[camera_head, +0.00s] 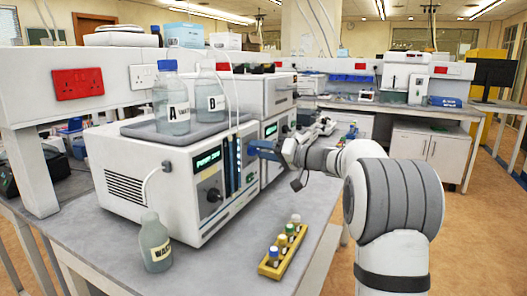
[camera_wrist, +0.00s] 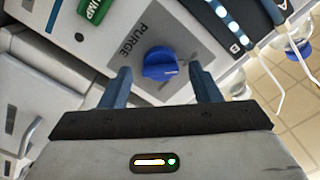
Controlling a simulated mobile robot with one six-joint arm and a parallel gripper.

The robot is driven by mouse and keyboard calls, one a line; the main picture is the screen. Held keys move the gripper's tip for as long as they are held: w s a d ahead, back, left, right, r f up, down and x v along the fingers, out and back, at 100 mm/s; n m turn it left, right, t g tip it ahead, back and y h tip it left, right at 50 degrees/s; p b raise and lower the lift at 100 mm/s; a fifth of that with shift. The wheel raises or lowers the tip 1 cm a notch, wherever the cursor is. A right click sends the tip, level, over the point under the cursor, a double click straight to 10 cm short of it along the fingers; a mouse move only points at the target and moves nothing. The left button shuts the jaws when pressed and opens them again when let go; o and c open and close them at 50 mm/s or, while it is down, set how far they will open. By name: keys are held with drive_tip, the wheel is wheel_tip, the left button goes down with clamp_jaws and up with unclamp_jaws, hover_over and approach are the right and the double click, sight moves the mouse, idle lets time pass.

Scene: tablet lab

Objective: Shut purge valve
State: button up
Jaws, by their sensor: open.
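The purge valve is a blue round knob (camera_wrist: 163,63) on a grey panel marked PURGE in the wrist view. A raised grip runs across it, roughly sideways in the picture. My gripper (camera_wrist: 160,74) is open, with one blue finger on each side of the knob and a gap showing on both sides. I cannot tell how far the fingertips are from the panel. In the head view my gripper (camera_head: 258,148) is at the right part of the white pump unit's front (camera_head: 190,165), and it hides the knob there.
Bottles A (camera_head: 171,105) and B (camera_head: 209,100) stand on a grey tray on top of the pump unit. A waste bottle (camera_head: 154,245) and a yellow rack (camera_head: 271,268) of small vials stand on the bench in front. Thin tubes hang beside the panel (camera_wrist: 262,52).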

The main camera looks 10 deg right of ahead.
drive_tip(key=shift+c, duration=0.6)
drive_tip(key=c, duration=0.9)
drive_tip(key=shift+m, duration=0.3)
drive_tip(key=shift+f+m+p, duration=0.2)
drive_tip(key=shift+m+p, duration=3.05)
drive_tip(key=shift+m, duration=5.35)
drive_tip(key=shift+f, duration=0.1)
